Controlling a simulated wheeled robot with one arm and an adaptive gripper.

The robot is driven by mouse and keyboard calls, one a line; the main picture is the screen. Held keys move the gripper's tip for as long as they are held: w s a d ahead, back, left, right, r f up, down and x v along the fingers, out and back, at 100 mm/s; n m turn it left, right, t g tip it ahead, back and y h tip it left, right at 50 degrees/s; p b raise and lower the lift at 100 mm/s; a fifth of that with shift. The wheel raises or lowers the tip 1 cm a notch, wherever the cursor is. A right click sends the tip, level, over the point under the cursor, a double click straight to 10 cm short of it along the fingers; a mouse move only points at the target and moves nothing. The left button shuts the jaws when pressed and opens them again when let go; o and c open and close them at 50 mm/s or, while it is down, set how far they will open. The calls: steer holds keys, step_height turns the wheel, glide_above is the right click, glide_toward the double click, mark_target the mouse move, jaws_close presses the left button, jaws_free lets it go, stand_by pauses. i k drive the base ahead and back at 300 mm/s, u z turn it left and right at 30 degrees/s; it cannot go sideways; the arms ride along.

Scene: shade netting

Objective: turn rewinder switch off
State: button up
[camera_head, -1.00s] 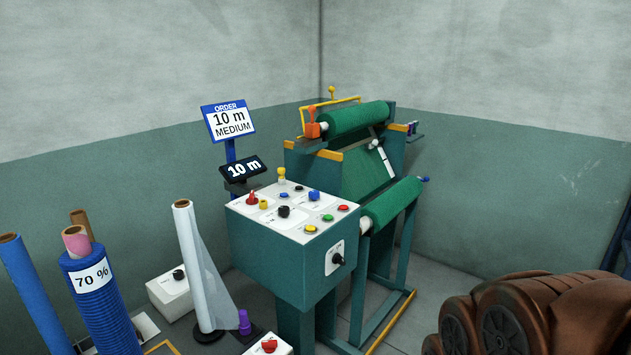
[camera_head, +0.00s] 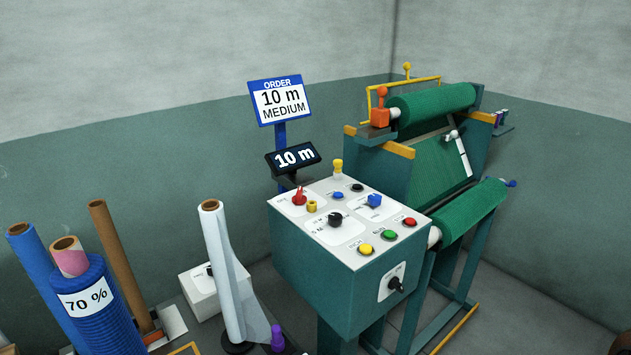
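The green control box (camera_head: 318,280) stands in the middle, in front of the netting rewinder (camera_head: 436,165). On its right-hand side face, a white plate (camera_head: 387,287) carries a black rotary switch (camera_head: 396,285); its lettering is too small to read. The sloped top holds a black selector knob (camera_head: 335,220), a blue knob (camera_head: 374,201), a red lever-like knob (camera_head: 299,196), and green (camera_head: 389,236), yellow (camera_head: 365,249) and red (camera_head: 409,222) buttons. I cannot tell which of these is labelled as the rewinder switch. My gripper is not in view.
A display (camera_head: 293,158) reads 10 m, below an order sign (camera_head: 281,101) reading 10 m MEDIUM. A clear film roll (camera_head: 222,270), blue rolls (camera_head: 98,305) and a white box (camera_head: 202,290) stand left of the control box. Bare floor (camera_head: 530,315) lies to the right.

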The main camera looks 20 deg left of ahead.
mark_target(298, 199)
steer(key=u, duration=0.55)
steer(key=i, duration=0.85)
steer(key=u, duration=0.85)
